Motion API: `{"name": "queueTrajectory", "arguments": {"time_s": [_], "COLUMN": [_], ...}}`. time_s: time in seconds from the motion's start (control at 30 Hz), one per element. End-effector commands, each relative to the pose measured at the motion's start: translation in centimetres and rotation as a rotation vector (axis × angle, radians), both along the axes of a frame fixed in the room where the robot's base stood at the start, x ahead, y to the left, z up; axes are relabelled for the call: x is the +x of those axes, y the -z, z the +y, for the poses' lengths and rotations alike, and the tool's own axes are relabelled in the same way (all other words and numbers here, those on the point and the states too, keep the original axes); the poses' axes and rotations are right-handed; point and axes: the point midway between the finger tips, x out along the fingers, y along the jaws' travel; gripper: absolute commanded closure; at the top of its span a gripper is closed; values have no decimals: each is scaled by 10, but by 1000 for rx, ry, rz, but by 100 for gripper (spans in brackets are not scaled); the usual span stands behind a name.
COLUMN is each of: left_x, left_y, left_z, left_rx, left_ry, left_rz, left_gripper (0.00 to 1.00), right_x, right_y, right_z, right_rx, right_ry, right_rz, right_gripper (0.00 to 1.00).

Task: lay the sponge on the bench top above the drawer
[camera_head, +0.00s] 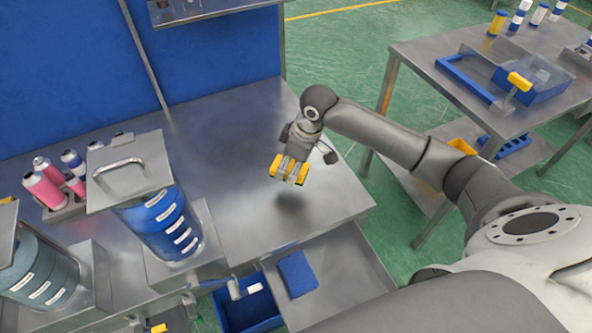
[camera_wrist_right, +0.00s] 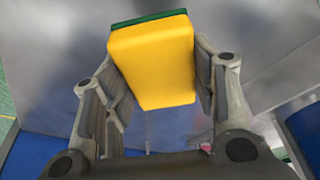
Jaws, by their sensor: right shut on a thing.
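My right gripper (camera_head: 290,168) is shut on the sponge (camera_head: 275,166), a yellow block with a green face. The sponge also shows between both fingers in the right wrist view (camera_wrist_right: 153,62). The gripper is above the bare right part of the metal bench top (camera_head: 235,135), with a dark shadow on the surface below it. The drawer (camera_head: 345,262) is pulled open under the front right of the bench. A flat blue piece (camera_head: 296,274) lies in it. My left gripper is not in view.
A clear-walled container with blue contents (camera_head: 165,225) and a metal lid stands left on the bench. Pink bottles (camera_head: 45,188) stand in a rack at far left. A blue bin (camera_head: 245,306) is below the bench front. A second table (camera_head: 440,50) stands at right. The bench under the gripper is clear.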

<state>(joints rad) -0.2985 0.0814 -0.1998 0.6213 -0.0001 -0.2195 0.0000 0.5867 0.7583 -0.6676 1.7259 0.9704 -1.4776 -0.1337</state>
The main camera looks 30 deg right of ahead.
Motion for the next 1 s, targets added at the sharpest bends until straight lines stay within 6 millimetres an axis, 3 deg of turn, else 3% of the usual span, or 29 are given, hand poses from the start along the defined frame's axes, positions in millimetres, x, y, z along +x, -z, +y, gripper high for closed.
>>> {"name": "queueTrajectory", "arguments": {"time_s": [0.13, 0.47, 0.63, 1.0], "left_x": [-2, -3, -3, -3], "left_y": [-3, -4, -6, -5], "left_z": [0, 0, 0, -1], "left_rx": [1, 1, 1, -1], "left_ry": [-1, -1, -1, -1], "left_rz": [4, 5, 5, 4], "left_gripper": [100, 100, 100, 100], "right_x": [11, 20, 18, 19], "right_y": [20, 38, 64, 70], "right_z": [-14, -25, -24, -24], "right_rx": [0, 1, 1, 1], "right_ry": [2, 1, 1, 0], "right_rz": [2, -1, 1, -1], "right_gripper": [60, 60, 60, 60]}}
